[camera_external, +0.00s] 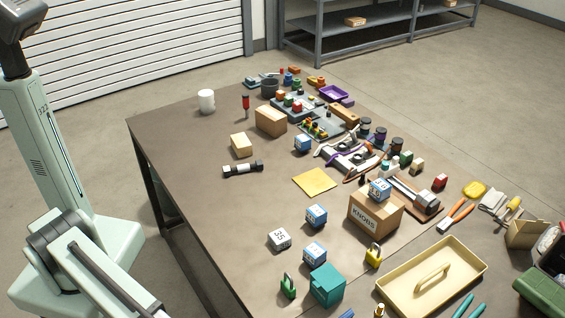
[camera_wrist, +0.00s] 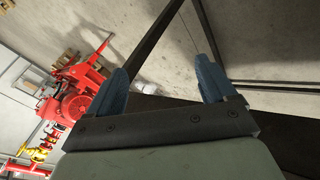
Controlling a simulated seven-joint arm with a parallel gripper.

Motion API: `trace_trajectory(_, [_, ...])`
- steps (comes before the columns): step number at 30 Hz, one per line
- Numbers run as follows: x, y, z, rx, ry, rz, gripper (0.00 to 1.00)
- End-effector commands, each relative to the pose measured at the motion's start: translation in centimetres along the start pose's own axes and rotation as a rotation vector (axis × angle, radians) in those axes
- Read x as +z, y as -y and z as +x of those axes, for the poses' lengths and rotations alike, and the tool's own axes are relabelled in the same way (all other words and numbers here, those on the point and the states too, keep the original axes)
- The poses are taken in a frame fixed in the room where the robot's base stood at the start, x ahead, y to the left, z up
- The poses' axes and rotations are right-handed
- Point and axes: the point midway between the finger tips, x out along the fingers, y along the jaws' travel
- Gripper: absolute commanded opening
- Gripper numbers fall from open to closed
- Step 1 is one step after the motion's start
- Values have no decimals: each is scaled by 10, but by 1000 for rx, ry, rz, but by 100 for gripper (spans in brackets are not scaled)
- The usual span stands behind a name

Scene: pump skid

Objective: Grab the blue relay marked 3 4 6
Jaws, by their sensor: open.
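Several blue cube relays with white label faces are on and around the table. One (camera_external: 316,216) sits near the middle, one (camera_external: 314,253) nearer the front, one (camera_external: 303,143) farther back, and one (camera_external: 379,190) on top of the cardboard KNOBS box (camera_external: 375,214). Another blue piece (camera_external: 347,314) is cut off at the bottom edge. Their digits are too small to read, so I cannot tell which is marked 3 4 6. My gripper (camera_wrist: 161,65) shows in the wrist view, with two blue fingers apart and nothing between them. No relay shows there.
A white cube marked 35 (camera_external: 279,239), a teal box (camera_external: 327,284), a green padlock (camera_external: 288,286) and a yellow padlock (camera_external: 373,255) stand near the front relays. A cream tray (camera_external: 400,305) is at front right. The table's left side is mostly clear. A red machine (camera_wrist: 75,100) shows in the wrist view.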

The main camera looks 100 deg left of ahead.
Motion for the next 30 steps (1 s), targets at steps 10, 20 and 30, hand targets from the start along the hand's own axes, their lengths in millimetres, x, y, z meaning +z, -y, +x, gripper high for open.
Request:
trace_trajectory(10, [-83, -82, -95, 55, -112, -39, 84])
trace_trajectory(20, [-187, 9, -197, -107, -165, -112, 84])
trace_trajectory(30, [-238, 171, -283, -343, -116, -207, 84])
